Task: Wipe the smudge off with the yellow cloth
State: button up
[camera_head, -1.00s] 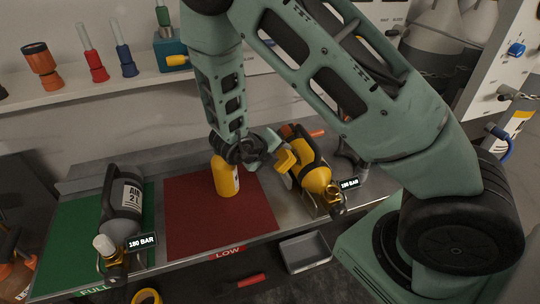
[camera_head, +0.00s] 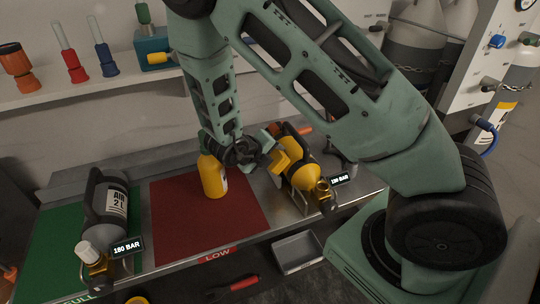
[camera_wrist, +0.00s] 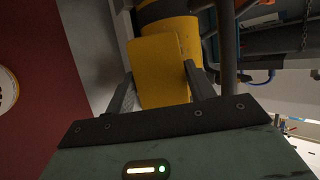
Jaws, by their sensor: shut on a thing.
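My gripper (camera_wrist: 160,90) is shut on the yellow cloth (camera_wrist: 158,68), which looks like a flat, stiff yellow pad between the fingers. In the head view my gripper (camera_head: 268,155) and the cloth (camera_head: 292,148) are beside a yellow cylinder (camera_head: 304,174) lying on the right part of the bench. The cylinder also shows behind the cloth in the wrist view (camera_wrist: 172,25). I cannot tell whether the cloth touches it. I cannot make out a smudge in either view; my arm and the cloth hide part of the bench and cylinder.
An upright yellow bottle (camera_head: 212,180) stands on the red mat (camera_head: 185,225), close left of my gripper. A grey cylinder (camera_head: 106,208) lies on the green mat (camera_head: 55,235). A grey tray (camera_head: 298,252) is below the bench edge. A shelf (camera_head: 75,95) runs behind.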

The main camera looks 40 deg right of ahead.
jog(key=shift+s+d+f+b, duration=0.2)
jog(key=shift+d+f+b, duration=0.45)
jog(key=shift+b, duration=0.3)
jog(key=shift+s+d+r+p, duration=0.2)
jog(key=shift+d+r, duration=0.45)
jog(key=shift+r, duration=0.15)
jog(key=shift+s+d+r+p, duration=0.15)
jog(key=shift+d+r+p, duration=0.05)
jog(key=shift+d+r, duration=0.5)
jog(key=shift+w+a+f+b, duration=0.25)
jog(key=shift+a+f+b, duration=0.1)
jog(key=shift+a+f, duration=0.4)
jog(key=shift+w+a+f+b, duration=0.2)
jog(key=shift+a+f+b, duration=0.15)
jog(key=shift+a+f, duration=0.35)
jog(key=shift+w+d+r, duration=0.1)
jog(key=shift+w+d, duration=0.1)
jog(key=shift+w, duration=0.4)
jog(key=shift+w+d, duration=0.15)
jog(key=shift+w, duration=0.4)
jog(key=shift+s+d+r+p, duration=0.2)
jog(key=shift+s+d+r, duration=0.05)
jog(key=shift+d+r, duration=0.45)
jog(key=shift+s+d+r+p, duration=0.2)
jog(key=shift+d+r, duration=0.4)
jog(key=shift+d, duration=0.1)
jog(key=shift+f, duration=0.1)
